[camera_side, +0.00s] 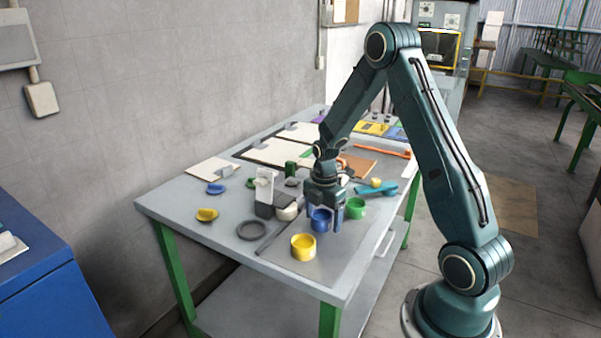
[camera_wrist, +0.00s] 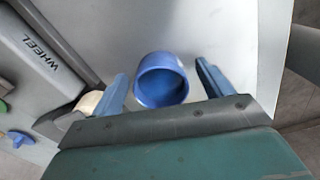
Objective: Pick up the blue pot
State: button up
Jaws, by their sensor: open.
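The blue pot (camera_side: 320,221) stands upright on the grey plate near the table's front edge. In the wrist view the blue pot (camera_wrist: 161,79) is an open round cup lying between the two fingers. My gripper (camera_side: 324,222) is open, pointing down over the pot, with one finger on each side. In the wrist view the gripper (camera_wrist: 162,84) shows both blue-grey fingers apart, with a gap on each side of the pot. Whether the fingertips reach below the pot's rim is hard to tell.
A yellow pot (camera_side: 303,247) stands in front left, and a green pot (camera_side: 356,208) stands close on the right. A grey and white buffing machine (camera_side: 267,194) is to the left with a cream wheel (camera_side: 287,211). A dark ring (camera_side: 251,230) lies further left.

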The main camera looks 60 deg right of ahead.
jog(key=c, duration=1.1)
jog(key=shift+r, duration=0.1)
notch_tip(320, 180, up, 20)
jog(key=shift+f, duration=0.1)
dwell(0.3)
dwell(0.5)
